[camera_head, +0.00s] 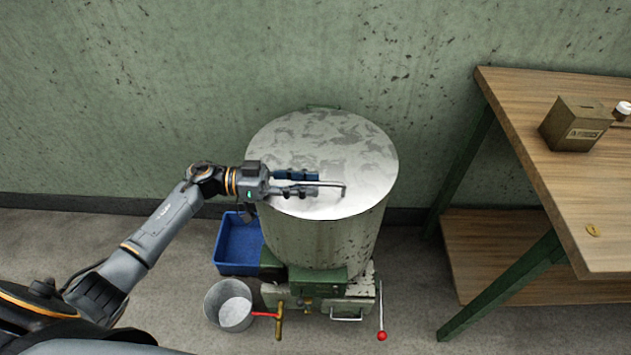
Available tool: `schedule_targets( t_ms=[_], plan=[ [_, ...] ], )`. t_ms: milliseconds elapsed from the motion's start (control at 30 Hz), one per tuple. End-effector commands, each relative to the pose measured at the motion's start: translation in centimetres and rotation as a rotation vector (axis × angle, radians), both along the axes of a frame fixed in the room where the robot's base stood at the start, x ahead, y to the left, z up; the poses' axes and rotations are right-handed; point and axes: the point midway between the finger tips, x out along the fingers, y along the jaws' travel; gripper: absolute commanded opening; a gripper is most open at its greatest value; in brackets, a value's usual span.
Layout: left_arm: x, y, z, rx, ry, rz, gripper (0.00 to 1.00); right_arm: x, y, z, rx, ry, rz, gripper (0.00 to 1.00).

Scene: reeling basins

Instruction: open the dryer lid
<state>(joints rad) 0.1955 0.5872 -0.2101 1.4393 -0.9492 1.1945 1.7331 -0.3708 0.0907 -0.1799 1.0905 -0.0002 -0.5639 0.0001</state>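The dryer (322,243) is a weathered green-grey drum standing on the floor against the wall. Its round, pale, mottled lid (325,140) lies flat on top, shut. A thin metal handle (341,188) is on the lid toward the front. My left gripper (317,184) comes in from the left over the lid. Its two dark fingers are apart, one on the far side and one on the near side of the handle bar. The fingers hide part of the handle, and contact with it cannot be made out. My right gripper is not in view.
A wooden table (560,190) with green legs stands at the right, bearing a brown box (575,124). A blue bin (240,245) and a metal bucket (229,304) are beside the dryer's base. A red-knobbed lever (381,335) sticks out in front. The wall is close behind.

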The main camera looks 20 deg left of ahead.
Motion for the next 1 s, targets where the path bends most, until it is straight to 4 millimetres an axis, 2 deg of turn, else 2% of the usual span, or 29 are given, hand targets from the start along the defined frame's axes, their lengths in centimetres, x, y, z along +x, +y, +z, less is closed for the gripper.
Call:
schedule_targets(
  t_ms=[33,200,500,533,700,1000],
  plan=[
    [0.2,-0.7,0.1,-0.003,-0.001,0.0,0.34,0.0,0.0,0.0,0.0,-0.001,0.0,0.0],
    [0.6,-1.9,0.0,-0.001,0.0,0.0,0.34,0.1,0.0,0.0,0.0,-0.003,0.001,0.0],
    [0.6,-2.2,0.0,0.0,0.0,0.001,0.34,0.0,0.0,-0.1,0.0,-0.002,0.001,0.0],
    [0.6,-2.2,0.0,0.0,0.0,0.001,0.32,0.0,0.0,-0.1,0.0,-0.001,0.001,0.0],
    [0.6,-2.2,0.0,0.0,0.0,0.001,0.0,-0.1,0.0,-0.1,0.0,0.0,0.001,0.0],
    [0.6,-2.1,0.0,0.0,0.001,0.001,0.0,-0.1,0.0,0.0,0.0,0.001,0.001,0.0]
  ],
)
